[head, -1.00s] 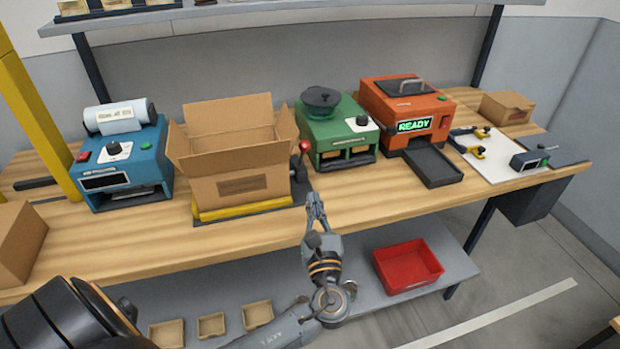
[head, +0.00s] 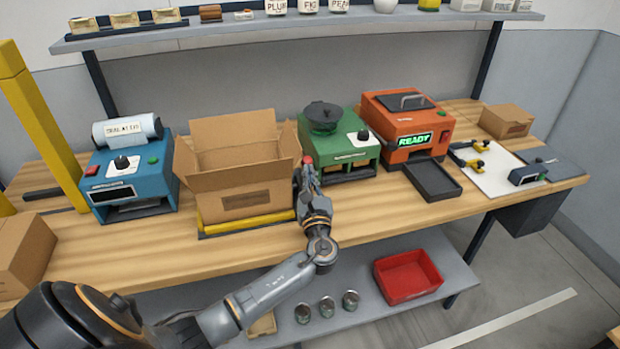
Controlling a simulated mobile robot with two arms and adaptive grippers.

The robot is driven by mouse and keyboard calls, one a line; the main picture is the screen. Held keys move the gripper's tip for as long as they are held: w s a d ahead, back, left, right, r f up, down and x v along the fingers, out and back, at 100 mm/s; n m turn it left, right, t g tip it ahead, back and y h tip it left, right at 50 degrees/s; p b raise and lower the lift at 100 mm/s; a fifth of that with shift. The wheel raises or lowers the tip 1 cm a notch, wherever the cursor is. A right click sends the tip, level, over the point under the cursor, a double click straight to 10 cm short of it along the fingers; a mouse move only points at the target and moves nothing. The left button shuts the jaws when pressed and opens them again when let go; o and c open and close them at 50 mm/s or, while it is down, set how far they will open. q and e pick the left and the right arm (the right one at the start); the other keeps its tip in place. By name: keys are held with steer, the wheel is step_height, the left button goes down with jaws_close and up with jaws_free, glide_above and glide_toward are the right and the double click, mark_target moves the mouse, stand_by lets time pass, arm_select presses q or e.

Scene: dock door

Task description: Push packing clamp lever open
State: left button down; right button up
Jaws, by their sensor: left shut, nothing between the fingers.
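The packing clamp is a yellow bar on a dark base (head: 248,225) along the front of an open cardboard box (head: 236,172). Its lever has a red knob (head: 308,160) and stands at the box's right side. My left gripper (head: 306,172) is shut and empty, and its fingertips are right at the lever, just below the knob. The gripper hides most of the lever's shaft, so I cannot tell whether they touch. My right gripper is not in view.
A blue label machine (head: 128,175) stands left of the box. A green machine (head: 340,145) and an orange machine (head: 408,125) with a READY display stand to the right. A red bin (head: 408,277) and several small items sit on the lower shelf. The bench front is clear.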

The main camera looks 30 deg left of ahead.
mark_target(305, 158)
arm_select(q)
steer(key=p, duration=0.1)
steer(key=r+p, duration=0.1)
steer(key=p, duration=0.1)
steer(key=r+p, duration=0.1)
steer(key=shift+w+a+g+h+p, duration=0.35)
steer(key=shift+a+g+h+p, duration=0.05)
steer(key=shift+w+a+r+p, duration=0.3)
steer(key=shift+w+a, duration=0.15)
steer(key=shift+a, duration=0.1)
steer(key=shift+w+a+r+p, duration=0.2)
steer(key=shift+w+a+p, duration=0.1)
steer(key=shift+w+a, duration=0.25)
steer(key=shift+a, duration=0.1)
